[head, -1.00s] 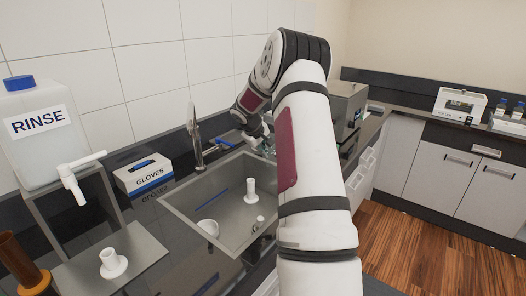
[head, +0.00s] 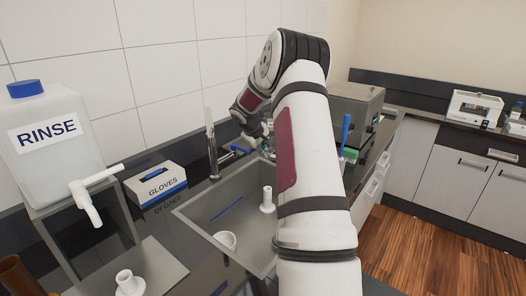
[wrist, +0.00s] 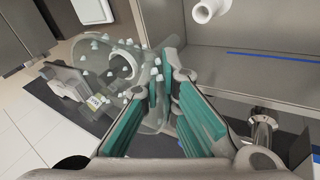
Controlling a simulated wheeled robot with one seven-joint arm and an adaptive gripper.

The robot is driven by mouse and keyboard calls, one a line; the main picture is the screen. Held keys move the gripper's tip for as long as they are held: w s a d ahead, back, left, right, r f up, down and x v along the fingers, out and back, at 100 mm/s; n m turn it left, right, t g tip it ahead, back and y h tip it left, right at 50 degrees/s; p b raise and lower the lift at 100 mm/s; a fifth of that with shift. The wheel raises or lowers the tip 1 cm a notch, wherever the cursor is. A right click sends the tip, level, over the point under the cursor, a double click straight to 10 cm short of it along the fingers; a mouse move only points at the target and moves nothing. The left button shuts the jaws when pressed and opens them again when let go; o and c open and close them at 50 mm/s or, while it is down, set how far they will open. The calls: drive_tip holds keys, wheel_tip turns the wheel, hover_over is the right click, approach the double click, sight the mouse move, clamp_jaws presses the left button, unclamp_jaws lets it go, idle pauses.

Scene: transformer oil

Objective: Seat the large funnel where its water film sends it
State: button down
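The large funnel (wrist: 122,68) is clear, with many whitish water beads on its wall, in the wrist view. Its wall runs between the teal-padded fingers of my gripper (wrist: 174,68), which look closed on it. In the head view my gripper (head: 263,141) is beyond the sink's far edge, partly behind my arm, and the funnel is hard to make out there. A white upright post (head: 267,200) stands in the sink (head: 188,212); it also shows in the wrist view (wrist: 207,10). A second white flanged post (head: 128,283) stands on the surface at lower left.
A rinse carboy (head: 48,135) with a white tap stands on a raised stand at left. A gloves box (head: 158,187) and a faucet (head: 212,150) line the wall. A white cup-like piece (head: 225,240) is by the sink's front. A blue-handled item (head: 345,128) stands right of my arm.

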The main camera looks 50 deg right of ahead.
drive_tip(key=shift+n, duration=0.3)
drive_tip(key=shift+f, duration=0.2)
wheel_tip(320, 180, down, 10)
drive_tip(key=b, duration=0.5)
drive_tip(key=shift+r, duration=0.25)
idle(0.8)
drive_tip(key=shift+f+b, duration=1.75)
drive_tip(key=shift+f, duration=0.4)
idle(1.0)
drive_tip(key=shift+s+f+b, duration=0.15)
drive_tip(key=shift+f+b, duration=0.15)
drive_tip(key=shift+f, duration=0.05)
